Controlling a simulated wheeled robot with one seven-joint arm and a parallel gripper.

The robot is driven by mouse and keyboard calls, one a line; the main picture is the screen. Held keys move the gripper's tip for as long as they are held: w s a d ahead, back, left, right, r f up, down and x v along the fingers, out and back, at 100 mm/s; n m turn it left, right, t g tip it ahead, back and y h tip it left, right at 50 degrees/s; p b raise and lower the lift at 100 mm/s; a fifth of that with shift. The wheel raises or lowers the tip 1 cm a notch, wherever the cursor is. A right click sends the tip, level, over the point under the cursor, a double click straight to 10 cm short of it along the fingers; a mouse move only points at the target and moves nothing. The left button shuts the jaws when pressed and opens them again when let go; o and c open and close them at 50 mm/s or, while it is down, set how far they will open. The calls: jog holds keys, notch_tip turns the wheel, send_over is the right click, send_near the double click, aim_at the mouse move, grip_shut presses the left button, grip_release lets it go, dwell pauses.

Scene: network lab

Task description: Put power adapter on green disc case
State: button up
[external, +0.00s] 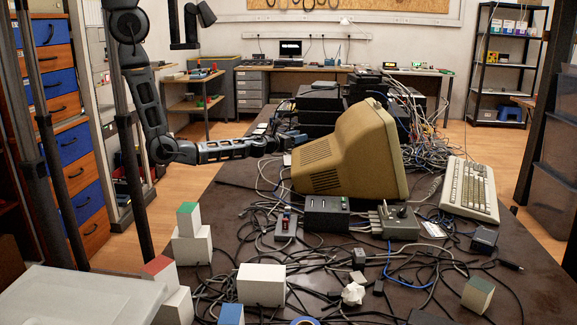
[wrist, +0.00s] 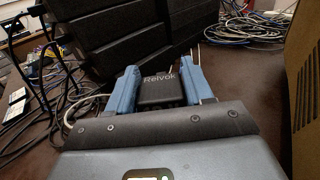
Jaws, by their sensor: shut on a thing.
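The power adapter (wrist: 160,92) is a small black block with "Relvok" printed on it. My gripper (wrist: 160,75) is shut on it, one blue finger on each side, in the wrist view. In the external view my gripper (external: 294,137) reaches over the table to the left of the beige monitor, and the adapter cannot be made out there. Whether the adapter touches the table is unclear. I cannot make out a green disc case in either view.
The beige monitor (external: 345,155) stands close on the right. Stacked black boxes (wrist: 120,38) stand just beyond my gripper. Tangled cables (external: 408,125) lie behind the monitor and across the dark table (external: 530,265). White cartons (external: 261,285) and a keyboard (external: 468,190) are nearer the camera.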

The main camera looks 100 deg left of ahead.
jog(key=a+f, duration=0.1)
jog(key=a+f+b, duration=0.1)
jog(key=a, duration=0.1)
jog(key=shift+w, duration=0.15)
jog(key=shift+f+b, duration=1.85)
jog(key=shift+f, duration=0.05)
jog(key=shift+f, duration=0.15)
jog(key=o, duration=1.1)
jog(key=shift+o, duration=0.2)
jog(key=shift+d+r, duration=0.1)
jog(key=shift+r, duration=0.1)
jog(key=v, duration=1.2)
jog(key=shift+p, duration=0.4)
